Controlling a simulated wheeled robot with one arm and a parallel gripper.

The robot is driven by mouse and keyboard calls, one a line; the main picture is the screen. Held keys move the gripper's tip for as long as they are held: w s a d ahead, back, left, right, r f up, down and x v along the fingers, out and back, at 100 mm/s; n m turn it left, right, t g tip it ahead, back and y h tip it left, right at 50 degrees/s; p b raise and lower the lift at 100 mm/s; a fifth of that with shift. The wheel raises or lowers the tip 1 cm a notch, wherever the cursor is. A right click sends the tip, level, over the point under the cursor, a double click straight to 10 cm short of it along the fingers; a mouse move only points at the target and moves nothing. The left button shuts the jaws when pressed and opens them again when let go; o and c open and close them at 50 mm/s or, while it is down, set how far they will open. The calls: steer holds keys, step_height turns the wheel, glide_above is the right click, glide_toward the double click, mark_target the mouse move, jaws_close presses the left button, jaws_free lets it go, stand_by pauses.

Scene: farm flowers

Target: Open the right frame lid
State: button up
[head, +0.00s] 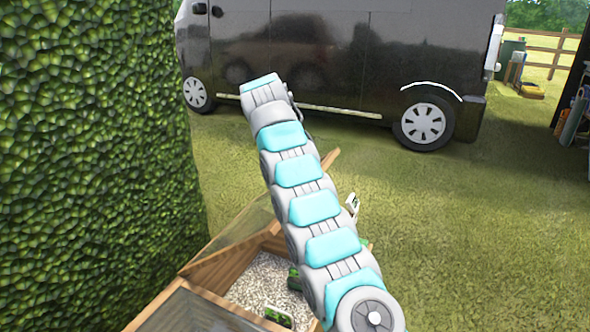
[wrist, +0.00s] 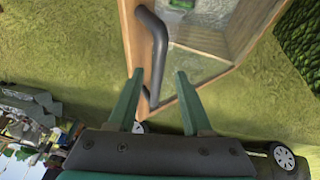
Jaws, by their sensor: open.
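The cold frame is a wooden box (head: 234,243) at the bottom of the head view. A lid with a wooden edge (head: 331,159) shows partly behind my arm and looks tilted up, with gravel in view below it. In the wrist view a wood-edged glazed lid (wrist: 133,45) carries a grey bar handle (wrist: 158,50). My gripper (wrist: 159,74) is open, its two green fingers apart with the handle showing between them. I cannot tell whether the fingers touch it. My gripper is hidden in the head view.
Another glazed, wood-edged part (head: 190,312) is at the bottom left. A black-green pot or packet (head: 277,316) lies on the gravel. A tall hedge (head: 90,150) stands close on the left. A dark van (head: 340,55) is behind. Grass on the right is clear.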

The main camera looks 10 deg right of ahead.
steer(key=s+a+b, duration=0.5)
steer(key=s+a, duration=0.3)
steer(key=a, duration=0.1)
steer(key=shift+a+r, duration=0.35)
steer(key=shift+r, duration=0.1)
steer(key=s+d+n+g, duration=0.1)
steer(key=s+d, duration=0.6)
steer(key=s, duration=0.4)
steer(key=s+d+n+g, duration=0.1)
steer(key=s+d+g, duration=0.1)
steer(key=s+d, duration=0.65)
steer(key=s+a+f+n+y, duration=0.1)
steer(key=s+f, duration=0.3)
steer(key=s, duration=0.6)
steer(key=s+a+f+n+g+y, duration=0.1)
steer(key=s+f, duration=0.4)
steer(key=s, duration=0.6)
steer(key=s+f+n+y, duration=0.1)
steer(key=s+f, duration=0.3)
steer(key=s, duration=0.7)
steer(key=shift+a+f+n+g+y, duration=0.3)
steer(key=shift+a+n, duration=0.1)
steer(key=shift+n, duration=0.3)
